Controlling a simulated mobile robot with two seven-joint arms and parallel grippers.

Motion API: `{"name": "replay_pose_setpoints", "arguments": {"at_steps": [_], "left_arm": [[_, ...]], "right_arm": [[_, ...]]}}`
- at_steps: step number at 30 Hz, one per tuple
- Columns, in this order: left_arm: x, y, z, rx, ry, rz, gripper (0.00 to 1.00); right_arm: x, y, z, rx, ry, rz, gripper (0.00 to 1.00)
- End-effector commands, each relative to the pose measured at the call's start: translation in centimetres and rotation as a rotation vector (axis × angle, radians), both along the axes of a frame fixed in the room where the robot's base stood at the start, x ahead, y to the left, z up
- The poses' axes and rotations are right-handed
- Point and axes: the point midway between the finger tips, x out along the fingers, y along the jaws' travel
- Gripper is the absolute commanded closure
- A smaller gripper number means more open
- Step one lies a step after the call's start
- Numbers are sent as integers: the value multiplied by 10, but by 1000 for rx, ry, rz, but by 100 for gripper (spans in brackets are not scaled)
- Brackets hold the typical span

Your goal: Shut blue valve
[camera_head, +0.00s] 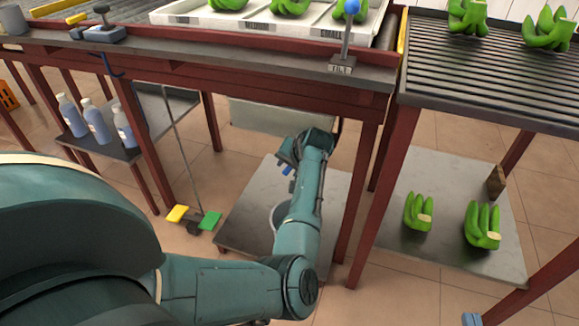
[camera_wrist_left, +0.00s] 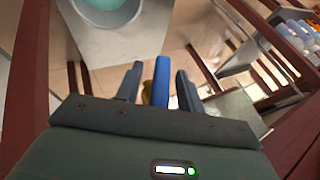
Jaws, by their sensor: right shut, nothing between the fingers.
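The blue valve handle (camera_wrist_left: 160,82) stands between the two fingers of my left gripper (camera_wrist_left: 157,80) in the left wrist view. The fingers are apart, with a gap on each side of the handle. A brass-coloured part (camera_wrist_left: 147,92) shows just beside it. In the head view, my left gripper (camera_head: 287,163) is under the table, in front of a pale tank (camera_head: 262,116). A small bit of blue (camera_head: 287,171) shows at the gripper; most of the valve is hidden by my arm. My right gripper is not in view.
A bucket (camera_wrist_left: 108,22) stands on the lower shelf (camera_head: 245,215), partly behind my arm. Red table legs (camera_head: 365,190) flank this space. Blue bottles (camera_head: 98,120) stand on a left shelf. A yellow pedal (camera_head: 177,213) and a green pedal (camera_head: 210,220) are on the floor.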

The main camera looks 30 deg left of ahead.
Motion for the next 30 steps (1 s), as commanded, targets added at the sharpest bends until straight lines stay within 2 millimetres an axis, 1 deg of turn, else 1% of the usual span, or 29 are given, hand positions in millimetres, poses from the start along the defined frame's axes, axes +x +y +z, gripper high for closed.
{"name": "replay_pose_setpoints", "arguments": {"at_steps": [1,2,15,23,30], "left_arm": [[0,0,0,0,0,0,62],[0,0,0,0,0,0,64],[0,0,0,0,0,0,100],[0,0,0,10,2,0,100],[0,1,0,96,23,-3,100]], "right_arm": [[0,0,0,0,0,0,100],[0,0,0,0,1,0,100],[0,0,0,0,1,0,100],[0,0,0,-1,2,0,100],[0,-1,0,-3,14,-2,100]]}}
